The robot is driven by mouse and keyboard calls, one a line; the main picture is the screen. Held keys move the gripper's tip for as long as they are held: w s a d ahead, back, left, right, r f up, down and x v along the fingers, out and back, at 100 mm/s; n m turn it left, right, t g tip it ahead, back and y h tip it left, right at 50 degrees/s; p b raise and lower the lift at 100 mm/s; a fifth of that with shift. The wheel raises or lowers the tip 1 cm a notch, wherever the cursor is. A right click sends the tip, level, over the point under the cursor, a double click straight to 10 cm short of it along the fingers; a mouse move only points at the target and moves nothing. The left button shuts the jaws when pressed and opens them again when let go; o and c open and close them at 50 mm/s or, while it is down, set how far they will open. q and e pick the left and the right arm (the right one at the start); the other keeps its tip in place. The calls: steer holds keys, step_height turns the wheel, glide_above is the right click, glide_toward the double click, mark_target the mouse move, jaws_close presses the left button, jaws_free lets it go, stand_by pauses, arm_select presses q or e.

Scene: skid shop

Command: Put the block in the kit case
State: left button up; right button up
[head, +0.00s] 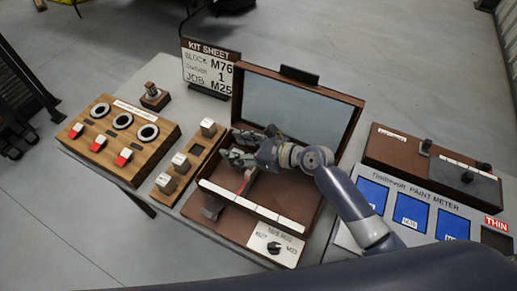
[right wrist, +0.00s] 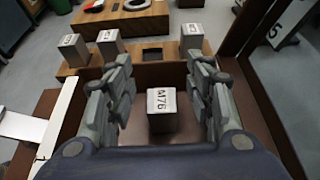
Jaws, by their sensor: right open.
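The block (right wrist: 162,112), a pale grey cube marked M76, sits on the dark floor inside the kit case. The kit case (head: 318,205) is brown wood with its lid raised; its wall also shows in the right wrist view (right wrist: 150,73). My right gripper (head: 240,148) is over the left part of the case. In the right wrist view, its fingers (right wrist: 160,78) are open, one on each side of the block, with a gap to each side. In the head view the gripper hides the block. My left gripper is not in view.
A wooden rack (head: 190,165) left of the case holds several similar blocks and has an empty slot. A kit sheet (head: 210,68) reading block M76 stands behind. A switch box (head: 120,138) is at left, and a paint meter panel (head: 410,210) at right.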

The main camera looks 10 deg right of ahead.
steer(key=v, duration=1)
steer(key=shift+s, duration=0.15)
